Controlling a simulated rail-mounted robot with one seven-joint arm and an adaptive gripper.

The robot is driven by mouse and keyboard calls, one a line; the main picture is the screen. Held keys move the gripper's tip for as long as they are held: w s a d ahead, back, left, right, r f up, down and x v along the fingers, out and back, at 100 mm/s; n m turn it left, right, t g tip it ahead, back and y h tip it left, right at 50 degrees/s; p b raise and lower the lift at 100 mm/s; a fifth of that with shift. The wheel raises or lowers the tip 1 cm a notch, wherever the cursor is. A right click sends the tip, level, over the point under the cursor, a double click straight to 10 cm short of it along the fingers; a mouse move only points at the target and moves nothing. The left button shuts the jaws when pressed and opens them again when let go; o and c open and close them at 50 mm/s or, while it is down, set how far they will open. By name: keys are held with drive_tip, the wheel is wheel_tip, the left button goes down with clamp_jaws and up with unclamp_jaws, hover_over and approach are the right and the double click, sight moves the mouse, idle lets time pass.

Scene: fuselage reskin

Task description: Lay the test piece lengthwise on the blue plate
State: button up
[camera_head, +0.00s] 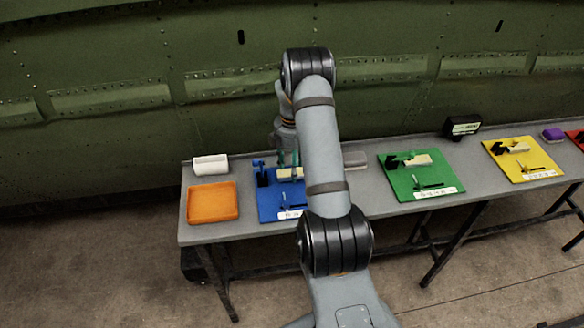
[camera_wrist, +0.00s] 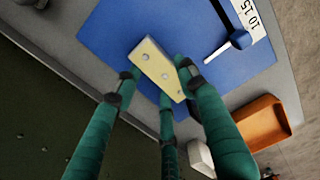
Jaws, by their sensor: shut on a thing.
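The test piece, a cream block with round holes (camera_wrist: 150,62), lies between the green fingers of my gripper (camera_wrist: 160,80), which is shut on it. In the wrist view it shows over the blue plate (camera_wrist: 105,32), slanted to the plate's edges. I cannot tell whether it touches the plate. In the head view the blue plate (camera_head: 270,206) is on the table at left, partly covered by my arm. My gripper (camera_head: 287,159) is over the plate's back part, and the cream piece (camera_head: 288,173) shows just below the fingers.
A blue-handled tool (camera_wrist: 239,39) and a white number label (camera_wrist: 252,18) are on the plate. An orange tray (camera_head: 212,202) and a white box (camera_head: 210,165) stand left of it. Green (camera_head: 400,182) and yellow (camera_head: 510,170) plates with parts lie to the right. The green fuselage wall (camera_head: 120,60) rises behind.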

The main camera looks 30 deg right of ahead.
drive_tip(key=shift+f, duration=0.7)
drive_tip(key=shift+f, duration=0.2)
drive_tip(key=o, duration=1.2)
drive_tip(key=shift+c, duration=0.2)
wheel_tip(320, 180, up, 12)
drive_tip(key=b, duration=0.2)
drive_tip(key=shift+r, duration=0.25)
